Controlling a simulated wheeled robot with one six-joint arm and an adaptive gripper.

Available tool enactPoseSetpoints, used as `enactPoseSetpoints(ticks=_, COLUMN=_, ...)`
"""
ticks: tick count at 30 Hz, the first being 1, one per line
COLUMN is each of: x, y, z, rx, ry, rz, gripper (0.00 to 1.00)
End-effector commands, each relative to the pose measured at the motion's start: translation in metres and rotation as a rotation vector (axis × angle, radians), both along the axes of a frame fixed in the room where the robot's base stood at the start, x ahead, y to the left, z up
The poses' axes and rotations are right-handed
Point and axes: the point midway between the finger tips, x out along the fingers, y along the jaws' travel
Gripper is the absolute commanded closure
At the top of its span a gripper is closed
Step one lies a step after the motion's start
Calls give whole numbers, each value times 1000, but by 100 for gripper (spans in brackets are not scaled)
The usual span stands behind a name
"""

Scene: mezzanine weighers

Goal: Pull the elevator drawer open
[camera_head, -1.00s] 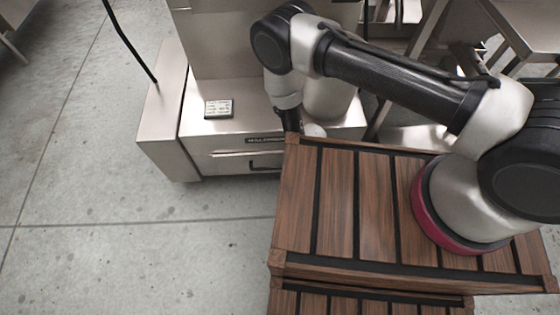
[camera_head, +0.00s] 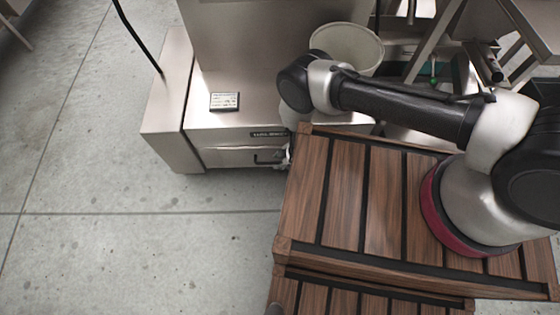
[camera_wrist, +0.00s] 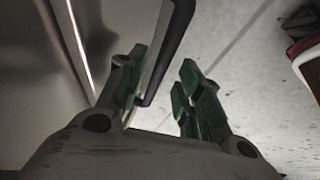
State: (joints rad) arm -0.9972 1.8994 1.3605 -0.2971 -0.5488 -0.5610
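The drawer (camera_head: 228,157) is the low grey metal front under the black label strip at the base of the elevator cabinet; it looks closed. Its black bar handle (camera_head: 262,160) is partly hidden by my gripper (camera_head: 284,158) at its right end. In the wrist view, my gripper (camera_wrist: 165,75) is open, with green pads on both fingers. The black handle (camera_wrist: 168,48) reaches down between the fingers, close beside the left one. A clear gap separates it from the right finger. I cannot tell whether the left finger touches it.
My wooden-slatted base fills the lower right of the head view. A small display plate (camera_head: 224,101) lies on the cabinet ledge. A pale round bin (camera_head: 347,48) and metal frames stand behind my arm. The concrete floor (camera_head: 130,240) at left is clear.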

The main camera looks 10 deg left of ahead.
Motion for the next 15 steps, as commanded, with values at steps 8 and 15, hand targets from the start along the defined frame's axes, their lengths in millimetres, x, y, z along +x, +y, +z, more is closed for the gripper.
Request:
enactPoseSetpoints(ticks=8, x=1, y=4, z=-7, rx=0, ry=0, rz=0, gripper=65)
enactPoseSetpoints(ticks=15, x=1, y=3, z=-7, rx=0, ry=0, rz=0, gripper=92)
